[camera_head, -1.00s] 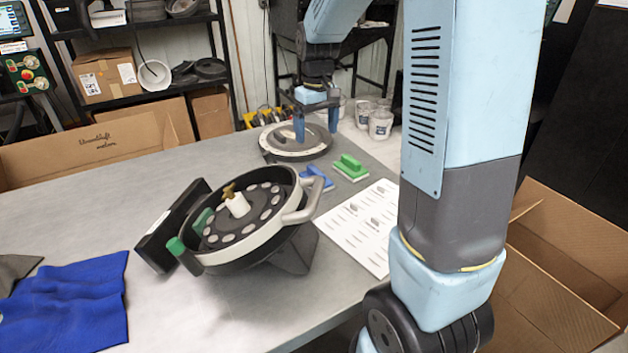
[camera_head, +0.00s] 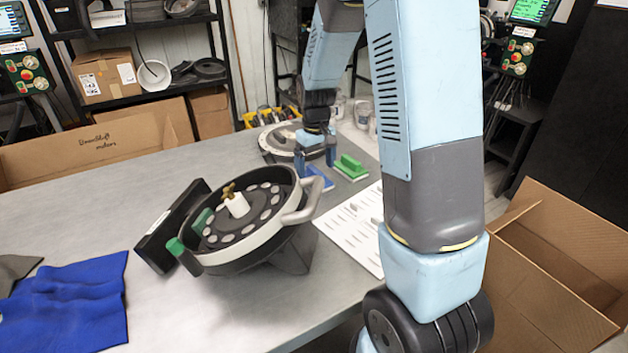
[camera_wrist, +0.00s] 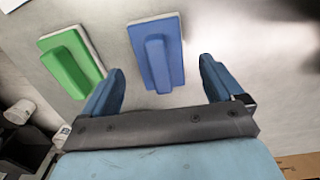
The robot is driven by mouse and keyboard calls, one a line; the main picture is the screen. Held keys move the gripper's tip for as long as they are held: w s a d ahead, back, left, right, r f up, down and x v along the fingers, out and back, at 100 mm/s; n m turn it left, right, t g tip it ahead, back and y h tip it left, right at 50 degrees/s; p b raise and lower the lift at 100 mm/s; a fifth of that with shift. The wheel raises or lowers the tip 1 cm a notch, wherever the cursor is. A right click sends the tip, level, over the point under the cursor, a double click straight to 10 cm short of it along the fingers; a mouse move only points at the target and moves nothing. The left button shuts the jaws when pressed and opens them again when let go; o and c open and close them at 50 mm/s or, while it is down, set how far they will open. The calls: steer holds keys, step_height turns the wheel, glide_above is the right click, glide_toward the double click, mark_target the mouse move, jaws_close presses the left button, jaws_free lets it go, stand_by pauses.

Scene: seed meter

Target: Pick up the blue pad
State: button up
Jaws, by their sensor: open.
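The blue pad (camera_wrist: 157,55) lies flat on the table with its raised handle up, ahead of and between my two fingers in the wrist view. In the head view the blue pad (camera_head: 317,181) shows just below my fingertips, partly hidden by the seed meter's handle. My gripper (camera_wrist: 160,82) is open and empty; it also shows in the head view (camera_head: 315,172). A gap between the fingers and the pad seems to remain, though its height is hard to judge. A similar green pad (camera_wrist: 73,62) lies beside the blue one, also in the head view (camera_head: 351,168).
The seed meter (camera_head: 245,220) on its stand is close in front of the blue pad. A round grey lid-like part (camera_head: 272,145) lies behind my gripper. A white slotted sheet (camera_head: 350,228) lies to the right. A blue cloth (camera_head: 75,300) is at the left.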

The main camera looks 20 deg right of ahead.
steer(key=shift+f, duration=1.45)
steer(key=c, duration=1.2)
